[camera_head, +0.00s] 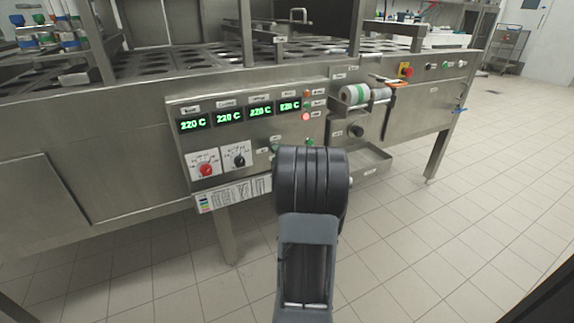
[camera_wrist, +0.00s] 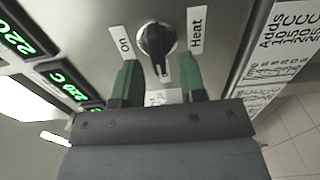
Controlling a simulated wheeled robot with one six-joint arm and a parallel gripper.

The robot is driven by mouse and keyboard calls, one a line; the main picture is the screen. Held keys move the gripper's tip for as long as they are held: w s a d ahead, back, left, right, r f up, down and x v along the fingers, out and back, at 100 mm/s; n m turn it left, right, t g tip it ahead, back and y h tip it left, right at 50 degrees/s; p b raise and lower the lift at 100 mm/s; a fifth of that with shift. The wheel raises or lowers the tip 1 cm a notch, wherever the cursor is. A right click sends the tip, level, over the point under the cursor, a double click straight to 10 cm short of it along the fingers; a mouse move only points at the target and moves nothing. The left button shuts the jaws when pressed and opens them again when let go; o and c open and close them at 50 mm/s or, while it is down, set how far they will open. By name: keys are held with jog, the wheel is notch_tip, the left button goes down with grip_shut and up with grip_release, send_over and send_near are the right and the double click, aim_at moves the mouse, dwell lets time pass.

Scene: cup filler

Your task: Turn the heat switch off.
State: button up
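The heat switch (camera_wrist: 157,42) is a black rotary knob on the steel panel in the wrist view. In the head view my gripper is at the front panel (camera_head: 180,140), and my arm hides the heat switch.
Green displays (camera_head: 227,117) read 220 C. A red knob (camera_head: 206,170) and a black knob (camera_head: 239,160) sit left of my arm. A red light (camera_head: 306,117) glows above it. Tape rolls (camera_head: 355,95) and a tray (camera_head: 365,163) jut out at the right.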

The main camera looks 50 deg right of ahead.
jog(key=p+v, duration=0.2)
jog(key=v, duration=1)
jog(key=shift+s+a, duration=0.1)
jog(key=w+a+r+m+g+p, duration=0.3)
jog(key=a+r+m+p, duration=0.15)
jog(key=r+p, duration=0.45)
jog(key=w+a+r+m+g+p, duration=0.25)
jog(key=a+r+p, duration=0.35)
jog(key=r+p, duration=0.3)
jog(key=s+a+r+m+g+y+p, duration=0.3)
jog(key=s+a+r+p, duration=0.2)
jog(key=a+r+p, duration=0.3)
jog(key=s+a+r+m+g+y+p, duration=0.3)
jog(key=a+r+p, duration=0.5)
jog(key=a, duration=0.7)
jog(key=shift+s+m+g+y+p, duration=0.35)
jog(key=shift+s+g+p, duration=0.35)
jog(key=shift+s, duration=0.25)
